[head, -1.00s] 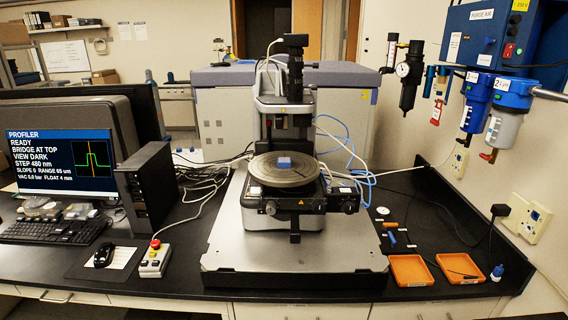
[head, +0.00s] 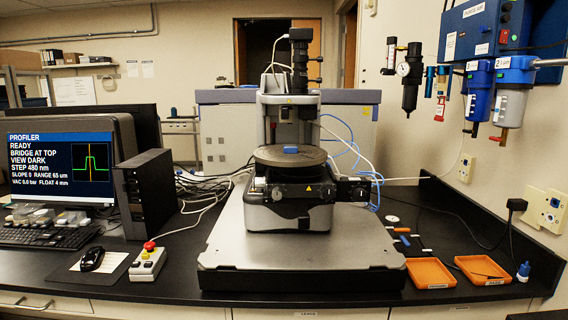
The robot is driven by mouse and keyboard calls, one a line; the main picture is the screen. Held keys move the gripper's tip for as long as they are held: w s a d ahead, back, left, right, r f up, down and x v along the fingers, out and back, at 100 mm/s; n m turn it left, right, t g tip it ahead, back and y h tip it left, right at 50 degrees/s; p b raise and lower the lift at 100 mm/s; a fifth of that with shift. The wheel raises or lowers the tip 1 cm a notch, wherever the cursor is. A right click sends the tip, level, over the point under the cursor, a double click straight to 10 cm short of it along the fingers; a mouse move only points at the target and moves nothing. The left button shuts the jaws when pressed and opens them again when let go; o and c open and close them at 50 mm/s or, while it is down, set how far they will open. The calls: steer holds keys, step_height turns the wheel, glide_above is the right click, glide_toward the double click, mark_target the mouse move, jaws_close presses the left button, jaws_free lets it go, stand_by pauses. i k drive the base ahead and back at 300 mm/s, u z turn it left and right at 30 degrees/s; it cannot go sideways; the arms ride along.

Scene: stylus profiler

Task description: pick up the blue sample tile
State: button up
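The blue sample tile (head: 291,149) lies flat on the round grey stage plate (head: 268,156) of the profiler. The profiler's black optical head (head: 299,62) stands above and behind the stage, with a gap over the tile. My gripper is not in the head view, so its state does not show.
Two orange trays (head: 430,275) (head: 482,258) sit at the bench's front right. A small blue bottle (head: 523,271) stands beside them. A control box with a red button (head: 149,246) and a monitor (head: 62,168) are on the left. The profiler's grey base plate (head: 300,250) is bare in front.

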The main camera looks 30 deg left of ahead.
mark_target(288, 148)
steer(key=k, duration=0.85)
steer(key=u, duration=1.65)
steer(key=i, duration=2.15)
steer(key=z, duration=1.35)
